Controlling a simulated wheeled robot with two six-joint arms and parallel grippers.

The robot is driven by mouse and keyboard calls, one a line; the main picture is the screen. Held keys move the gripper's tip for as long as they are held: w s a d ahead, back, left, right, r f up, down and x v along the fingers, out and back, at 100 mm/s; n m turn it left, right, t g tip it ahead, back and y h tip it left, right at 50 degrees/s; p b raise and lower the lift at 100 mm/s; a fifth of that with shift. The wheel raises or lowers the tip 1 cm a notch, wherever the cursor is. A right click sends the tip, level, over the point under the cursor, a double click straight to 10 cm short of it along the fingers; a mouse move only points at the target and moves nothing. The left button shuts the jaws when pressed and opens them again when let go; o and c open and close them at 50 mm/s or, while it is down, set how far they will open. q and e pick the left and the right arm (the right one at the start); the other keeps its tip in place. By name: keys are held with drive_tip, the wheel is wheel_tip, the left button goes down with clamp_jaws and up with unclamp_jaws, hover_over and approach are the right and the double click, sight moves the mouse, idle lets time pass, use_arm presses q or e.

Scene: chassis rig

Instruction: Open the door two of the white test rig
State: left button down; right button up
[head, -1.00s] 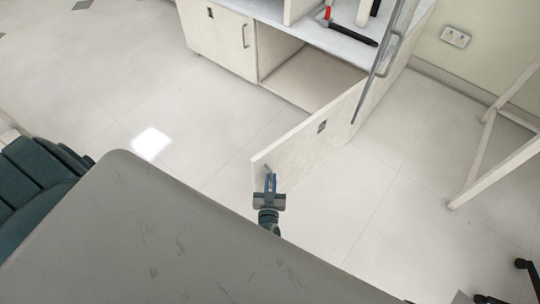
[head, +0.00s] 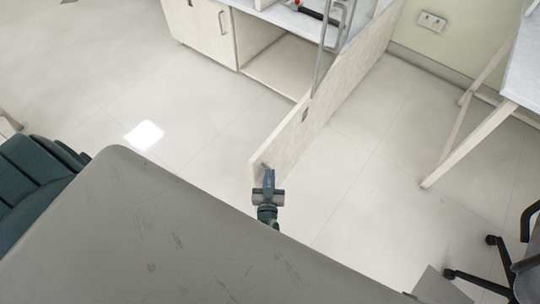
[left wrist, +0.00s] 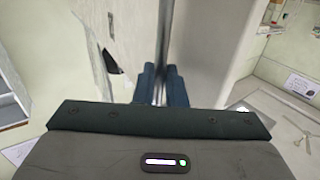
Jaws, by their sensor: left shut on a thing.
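The white test rig (head: 202,33) stands at the top of the head view with its lower cabinet. One pale lower door (head: 308,115) is swung wide open and points toward me, showing the empty-looking compartment (head: 282,68) behind it. My left gripper (head: 267,176) is at the free end of this door, shut on its metal handle. In the left wrist view the handle (left wrist: 162,45) runs upright between the fingers of the left gripper (left wrist: 161,75). The neighbouring lower door (head: 212,30) with its bar handle is closed. My right gripper is not in view.
A grey-framed upper door (head: 333,35) hangs open above the cabinet. Dark tools (head: 316,14) lie on the rig's top. A table with white legs (head: 470,145) and a black wheeled chair (head: 515,255) stand at the right. Floor left of the open door is clear.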

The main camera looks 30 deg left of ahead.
use_arm(q)
drive_tip(key=shift+w+r, duration=0.35)
drive_tip(key=shift+w, duration=0.1)
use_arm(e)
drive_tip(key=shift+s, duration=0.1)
use_arm(q)
drive_tip(key=c, duration=1.5)
unclamp_jaws()
drive_tip(key=shift+f, duration=0.2)
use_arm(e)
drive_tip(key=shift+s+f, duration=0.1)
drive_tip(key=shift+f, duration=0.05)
use_arm(q)
drive_tip(key=shift+s, duration=0.1)
drive_tip(key=shift+s+f, duration=0.1)
drive_tip(key=shift+s, duration=0.05)
drive_tip(key=v, duration=1)
drive_tip(key=shift+s+d, duration=0.15)
drive_tip(key=shift+d, duration=0.05)
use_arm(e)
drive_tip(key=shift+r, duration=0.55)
